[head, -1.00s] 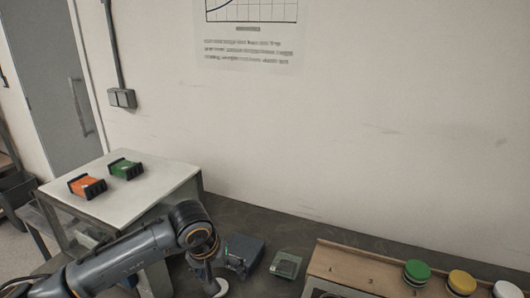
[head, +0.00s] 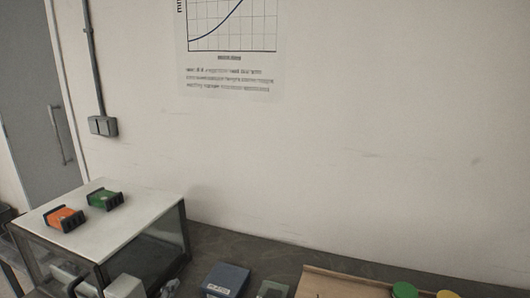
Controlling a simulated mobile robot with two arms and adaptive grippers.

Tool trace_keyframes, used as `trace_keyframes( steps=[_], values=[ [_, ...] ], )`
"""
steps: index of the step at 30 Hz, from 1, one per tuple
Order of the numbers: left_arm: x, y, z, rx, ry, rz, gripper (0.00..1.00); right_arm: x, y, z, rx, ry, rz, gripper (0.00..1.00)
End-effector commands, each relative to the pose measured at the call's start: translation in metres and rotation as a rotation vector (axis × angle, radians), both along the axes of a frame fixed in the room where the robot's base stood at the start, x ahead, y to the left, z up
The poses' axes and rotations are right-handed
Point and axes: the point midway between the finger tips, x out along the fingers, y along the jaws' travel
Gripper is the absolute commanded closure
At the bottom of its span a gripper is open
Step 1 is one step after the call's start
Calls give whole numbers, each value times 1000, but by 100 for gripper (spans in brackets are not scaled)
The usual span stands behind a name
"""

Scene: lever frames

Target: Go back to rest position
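Neither gripper shows in the head view now, and no part of my arms can be made out with certainty. An orange block with black ends (head: 64,218) and a green block with black ends (head: 104,199) lie side by side on the white top of a glass-sided box (head: 142,215) at the left.
A dark table (head: 255,252) runs along the wall. On it are a blue-grey box (head: 226,279), a small grey-green item (head: 272,289) and a wooden board (head: 340,286) with a green lid (head: 405,290) and a yellow lid (head: 447,294). A door (head: 35,110) stands at the far left.

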Motion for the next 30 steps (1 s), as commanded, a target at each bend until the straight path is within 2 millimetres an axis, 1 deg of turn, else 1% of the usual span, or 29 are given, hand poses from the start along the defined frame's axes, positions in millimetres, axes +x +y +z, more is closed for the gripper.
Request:
trace_keyframes(
  steps=[1,2,3,5,6,7,8,9,12,14,15,20,22,26,29,30],
  values=[
    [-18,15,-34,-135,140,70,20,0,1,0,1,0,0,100],
    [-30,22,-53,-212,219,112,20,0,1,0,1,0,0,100],
    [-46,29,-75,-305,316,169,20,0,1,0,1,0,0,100],
    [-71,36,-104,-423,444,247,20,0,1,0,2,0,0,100],
    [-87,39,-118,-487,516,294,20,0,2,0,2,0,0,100],
    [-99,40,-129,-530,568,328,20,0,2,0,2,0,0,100],
    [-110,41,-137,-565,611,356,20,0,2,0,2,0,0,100],
    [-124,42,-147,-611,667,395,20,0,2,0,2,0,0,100],
    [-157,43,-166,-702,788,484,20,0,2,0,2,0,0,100],
    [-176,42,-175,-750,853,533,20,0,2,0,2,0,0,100],
    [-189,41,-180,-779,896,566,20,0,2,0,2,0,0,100],
    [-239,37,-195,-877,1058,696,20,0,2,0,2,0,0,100],
    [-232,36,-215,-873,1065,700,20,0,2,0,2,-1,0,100],
    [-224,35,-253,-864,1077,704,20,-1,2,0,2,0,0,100],
    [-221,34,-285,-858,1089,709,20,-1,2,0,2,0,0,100],
    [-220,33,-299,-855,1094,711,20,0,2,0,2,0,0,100]
  ],
)
